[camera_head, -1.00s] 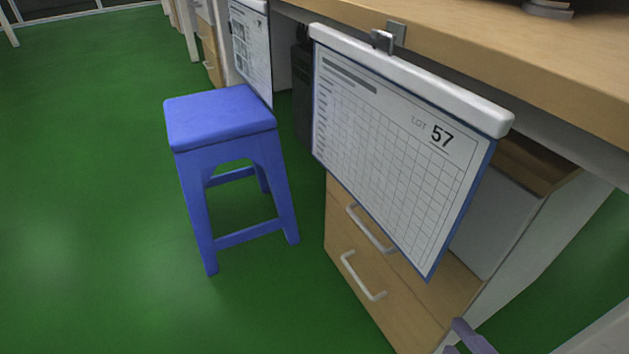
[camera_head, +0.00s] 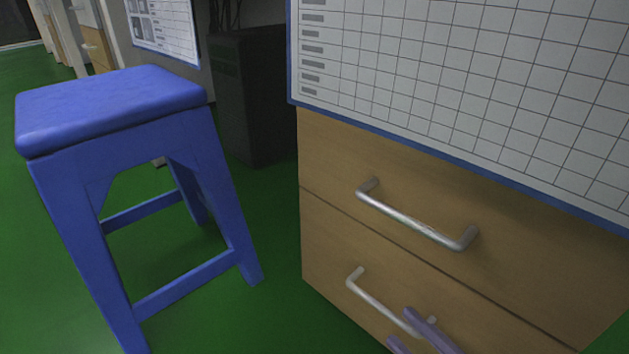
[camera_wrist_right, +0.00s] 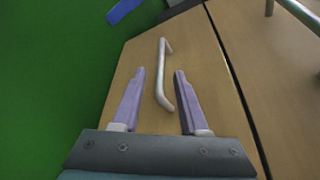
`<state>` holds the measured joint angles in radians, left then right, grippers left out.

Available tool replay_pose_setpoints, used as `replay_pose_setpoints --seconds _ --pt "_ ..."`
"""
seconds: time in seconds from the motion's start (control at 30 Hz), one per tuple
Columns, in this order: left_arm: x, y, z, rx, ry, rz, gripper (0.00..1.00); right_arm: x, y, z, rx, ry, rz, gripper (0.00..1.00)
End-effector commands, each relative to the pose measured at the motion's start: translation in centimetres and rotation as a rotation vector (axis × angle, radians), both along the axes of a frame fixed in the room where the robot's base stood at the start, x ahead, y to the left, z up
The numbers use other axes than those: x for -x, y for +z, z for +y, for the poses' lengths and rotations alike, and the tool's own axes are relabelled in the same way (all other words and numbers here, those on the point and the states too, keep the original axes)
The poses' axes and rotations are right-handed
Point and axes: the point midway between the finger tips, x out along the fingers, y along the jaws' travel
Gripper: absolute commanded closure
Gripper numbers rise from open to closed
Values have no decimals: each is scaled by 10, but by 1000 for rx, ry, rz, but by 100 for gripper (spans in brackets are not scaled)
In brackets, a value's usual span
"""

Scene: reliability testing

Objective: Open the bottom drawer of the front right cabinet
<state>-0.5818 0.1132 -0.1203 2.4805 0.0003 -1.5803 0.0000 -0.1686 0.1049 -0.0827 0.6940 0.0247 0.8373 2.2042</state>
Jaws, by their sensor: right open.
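The cabinet's bottom drawer (camera_head: 325,250) has a wooden front and looks shut. Its silver bar handle (camera_head: 372,303) is partly covered at the right by my right gripper (camera_head: 418,338). In the right wrist view, the bottom drawer front (camera_wrist_right: 205,75) fills the middle, and its handle (camera_wrist_right: 162,80) runs lengthwise between the two purple fingers of my right gripper (camera_wrist_right: 160,73). The fingers are open, one on each side of the handle, with gaps visible. Whether the handle is deep between the fingers is hard to tell. My left gripper is out of view.
The upper drawer (camera_head: 330,145) has a similar handle (camera_head: 415,222). A hanging chart board (camera_head: 450,85) overlaps the drawer's upper part. A blue stool (camera_head: 110,110) stands left, and a black computer case (camera_head: 255,95) behind. Green floor lies clear between stool and cabinet.

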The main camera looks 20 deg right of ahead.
Motion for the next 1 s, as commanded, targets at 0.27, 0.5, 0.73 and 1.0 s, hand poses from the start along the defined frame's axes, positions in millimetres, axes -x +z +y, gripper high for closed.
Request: replay_pose_setpoints --seconds 0.27,0.5,0.73,1.0 --pt "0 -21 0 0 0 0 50 -42 -11 2 1 0 -2 56" --pt "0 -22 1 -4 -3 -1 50 -49 -11 3 1 0 0 56" --pt "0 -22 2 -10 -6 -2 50 -48 -11 3 1 0 0 68" --pt "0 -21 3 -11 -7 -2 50 -48 -11 3 1 0 0 98"
